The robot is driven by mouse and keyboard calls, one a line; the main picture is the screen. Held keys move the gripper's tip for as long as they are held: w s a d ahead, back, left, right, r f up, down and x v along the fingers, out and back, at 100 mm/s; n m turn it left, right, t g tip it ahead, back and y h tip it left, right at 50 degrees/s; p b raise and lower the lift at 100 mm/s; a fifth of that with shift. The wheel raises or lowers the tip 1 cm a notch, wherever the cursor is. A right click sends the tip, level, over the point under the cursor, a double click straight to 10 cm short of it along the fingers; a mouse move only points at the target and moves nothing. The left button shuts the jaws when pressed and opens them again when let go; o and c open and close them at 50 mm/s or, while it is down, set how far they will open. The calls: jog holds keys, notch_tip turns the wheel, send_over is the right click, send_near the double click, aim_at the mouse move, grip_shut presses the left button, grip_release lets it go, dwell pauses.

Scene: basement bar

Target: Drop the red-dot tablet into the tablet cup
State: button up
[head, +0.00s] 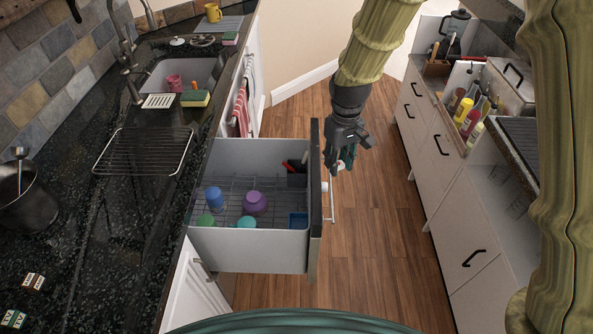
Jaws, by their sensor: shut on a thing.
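My gripper (342,163) points down just right of the pulled-out drawer's front panel (315,190), near its bar handle (332,205). It is shut on a small pale thing with a reddish spot (340,166), which looks like the red-dot tablet; the fingers hide part of it. I cannot tell for sure which container is the tablet cup. A small square blue cup (298,220) sits in the drawer's near right corner, left of and below my gripper in the picture.
The drawer's wire rack (228,192) holds a blue cup (214,198), a purple bowl (254,203), green and teal pieces, and a dark cutlery holder (297,177). Small boxes (33,282) lie on the left counter. Another counter with bottles (463,110) stands right. The wooden floor between is clear.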

jog(key=s+a+f+n+p, duration=0.1)
jog(key=s+a+n, duration=0.1)
jog(key=a+n, duration=0.25)
jog(key=s+a+n+p, duration=0.1)
jog(key=s+a+n, duration=0.2)
jog(key=a+n, duration=0.15)
notch_tip(320, 180, down, 6)
jog(key=b, duration=0.5)
jog(key=shift+w+a+f+m, duration=0.15)
jog(key=shift+a+f+m, duration=0.05)
jog(key=shift+m, duration=0.1)
jog(key=o, duration=0.9)
notch_tip(320, 180, up, 12)
